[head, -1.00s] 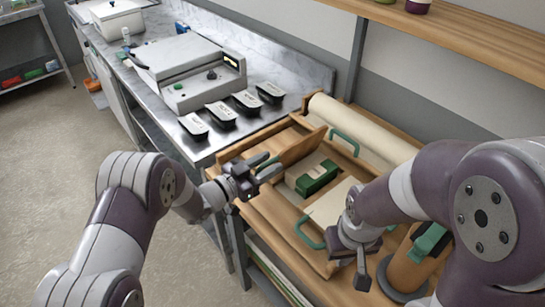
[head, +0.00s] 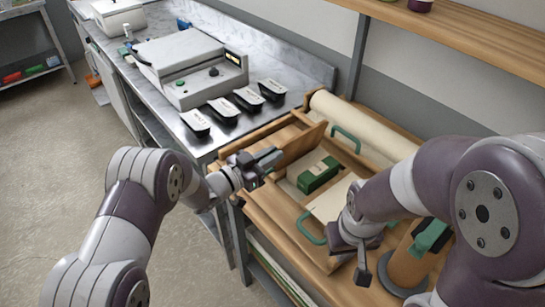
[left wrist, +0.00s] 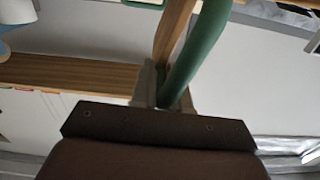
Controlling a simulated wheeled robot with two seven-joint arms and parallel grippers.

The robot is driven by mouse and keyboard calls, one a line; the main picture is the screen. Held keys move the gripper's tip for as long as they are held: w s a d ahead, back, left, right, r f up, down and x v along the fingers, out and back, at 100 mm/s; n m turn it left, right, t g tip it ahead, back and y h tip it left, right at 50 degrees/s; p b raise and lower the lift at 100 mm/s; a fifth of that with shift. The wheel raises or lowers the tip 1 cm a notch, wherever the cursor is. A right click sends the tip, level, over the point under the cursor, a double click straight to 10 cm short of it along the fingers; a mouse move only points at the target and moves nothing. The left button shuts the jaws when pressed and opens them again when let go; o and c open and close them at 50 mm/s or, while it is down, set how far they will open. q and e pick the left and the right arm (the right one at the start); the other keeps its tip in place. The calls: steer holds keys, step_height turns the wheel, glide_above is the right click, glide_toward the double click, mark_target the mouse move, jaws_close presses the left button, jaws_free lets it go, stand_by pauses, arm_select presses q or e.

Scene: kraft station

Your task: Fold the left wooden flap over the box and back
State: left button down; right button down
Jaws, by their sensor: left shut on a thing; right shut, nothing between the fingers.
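The left wooden flap (head: 301,146) stands tilted up at the left of the wooden tray. My left gripper (head: 268,160) is at the flap's outer side. In the left wrist view its fingers (left wrist: 163,98) are shut on a green handle (left wrist: 201,50), beside a wooden board (left wrist: 173,35). The handle is hidden by the gripper in the head view. My right gripper (head: 362,268) is shut and empty near the tray's front right.
Green handles stand at the tray's back (head: 345,137) and front (head: 309,231). A paper roll (head: 362,133) lies behind. Several black containers (head: 222,110) and a grey machine (head: 191,72) stand on the steel counter. A brown cylinder (head: 408,262) stands at right.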

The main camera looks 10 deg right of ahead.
arm_select(q)
steer(key=w+a+n, duration=0.1)
steer(key=w+n, duration=0.1)
steer(key=w+a+n, duration=0.2)
steer(key=shift+w+a+f+n+b, duration=0.15)
steer(key=shift+w+n+b, duration=0.1)
steer(key=shift+n+b, duration=0.15)
arm_select(e)
steer(key=shift+s+f, duration=0.1)
steer(key=shift+f, duration=0.25)
arm_select(q)
steer(key=shift+w, duration=0.2)
steer(key=c, duration=1.1)
jaws_free()
steer(key=shift+a, duration=0.15)
arm_select(e)
steer(key=shift+a, duration=0.1)
arm_select(q)
steer(key=shift+s+a, duration=0.1)
arm_select(e)
step_height(320, 180, down, 2)
steer(key=shift+f+b, duration=0.1)
steer(key=shift+b, duration=0.95)
arm_select(q)
steer(key=shift+v, duration=6.3)
